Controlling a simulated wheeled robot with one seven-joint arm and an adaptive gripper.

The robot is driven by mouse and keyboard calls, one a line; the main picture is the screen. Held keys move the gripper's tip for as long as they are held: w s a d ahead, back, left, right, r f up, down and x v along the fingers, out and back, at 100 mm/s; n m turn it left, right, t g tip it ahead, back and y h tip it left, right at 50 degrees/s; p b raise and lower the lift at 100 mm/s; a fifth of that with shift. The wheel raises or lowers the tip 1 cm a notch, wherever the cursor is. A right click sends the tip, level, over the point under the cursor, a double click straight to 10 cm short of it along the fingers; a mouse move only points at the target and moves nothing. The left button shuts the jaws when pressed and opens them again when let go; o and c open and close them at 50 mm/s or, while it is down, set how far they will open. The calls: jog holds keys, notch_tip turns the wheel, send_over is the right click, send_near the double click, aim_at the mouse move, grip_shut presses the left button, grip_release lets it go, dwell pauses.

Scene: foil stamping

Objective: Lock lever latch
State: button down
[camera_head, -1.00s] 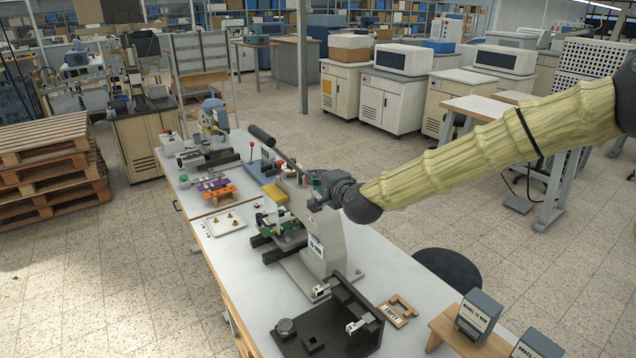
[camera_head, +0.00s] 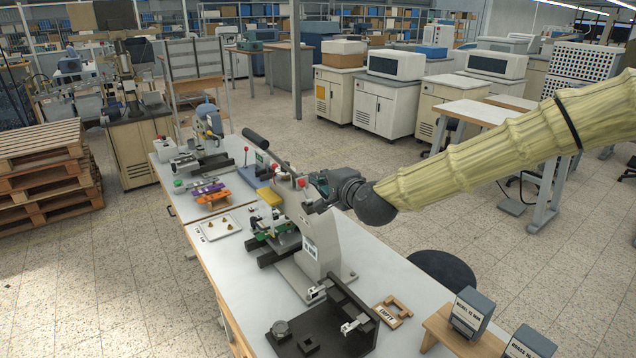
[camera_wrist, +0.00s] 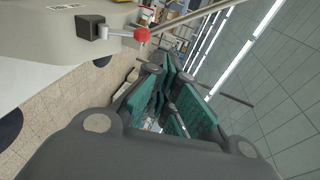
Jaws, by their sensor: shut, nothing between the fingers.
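The stamping press (camera_head: 322,238) stands on the white bench, with a long black-gripped handle (camera_head: 256,139) rising to the upper left. A short lever with a red ball knob (camera_wrist: 142,34) sticks out from a dark block (camera_wrist: 91,27) on the pale press body in the wrist view. A red knob also shows by the press top in the head view (camera_head: 301,183). My gripper (camera_head: 311,184) is at the press top, close to this knob. In the wrist view its green-padded fingers (camera_wrist: 167,66) are closed and empty, beside and below the knob. Contact with the lever cannot be told.
A black fixture (camera_head: 325,330) and a wooden frame (camera_head: 393,312) lie in front of the press. A white tray (camera_head: 219,228) with small brass pieces is to its left. Labelled grey blocks (camera_head: 471,312) stand at right. The pull handle's rod runs close to my fingers.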

jog(key=s+d+r+b, duration=0.2)
jog(key=s+r, duration=0.1)
jog(key=s, duration=0.2)
jog(key=shift+s+d+r, duration=0.2)
jog(key=shift+s+r, duration=0.05)
jog(key=shift+r, duration=0.05)
